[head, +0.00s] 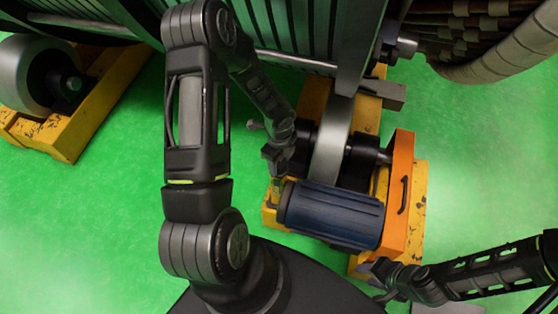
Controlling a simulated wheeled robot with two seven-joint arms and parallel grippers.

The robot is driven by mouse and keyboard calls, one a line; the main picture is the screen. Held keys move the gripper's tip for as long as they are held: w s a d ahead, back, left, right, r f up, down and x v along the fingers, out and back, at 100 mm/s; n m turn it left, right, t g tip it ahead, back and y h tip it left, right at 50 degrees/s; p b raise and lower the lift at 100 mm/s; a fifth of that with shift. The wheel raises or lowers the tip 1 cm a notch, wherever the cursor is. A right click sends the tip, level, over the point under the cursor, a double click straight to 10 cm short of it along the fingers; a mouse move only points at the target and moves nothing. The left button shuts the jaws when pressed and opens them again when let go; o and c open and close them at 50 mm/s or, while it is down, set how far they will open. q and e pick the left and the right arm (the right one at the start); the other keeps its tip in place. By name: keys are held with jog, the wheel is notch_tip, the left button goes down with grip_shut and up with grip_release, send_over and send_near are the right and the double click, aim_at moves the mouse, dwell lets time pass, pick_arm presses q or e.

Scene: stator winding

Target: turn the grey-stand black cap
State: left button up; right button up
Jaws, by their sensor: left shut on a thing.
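My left gripper (277,182) reaches down to the left end of a blue ribbed motor (332,214). It is shut on a small part there, which the fingers largely hide; I cannot tell for certain what it is. My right gripper (372,272) is at the lower right, by the foot of the orange bracket (400,190); its fingers are too small to read. A grey roller (331,140) with black parts beside it stands behind the motor. I cannot make out clearly a black cap on a grey stand.
The motor and roller sit on a worn yellow base (416,205). A large ribbed stator (325,30) rises behind them. Another roller (27,75) on a yellow base (70,135) stands at the left. The green floor (100,220) is clear at the left and far right.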

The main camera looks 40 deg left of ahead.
dwell(0.3)
pick_arm(q)
jog(key=o, duration=1.4)
jog(key=shift+c, duration=0.2)
notch_tip(320, 180, up, 8)
jog(key=shift+f+p, duration=0.1)
jog(key=shift+p, duration=0.75)
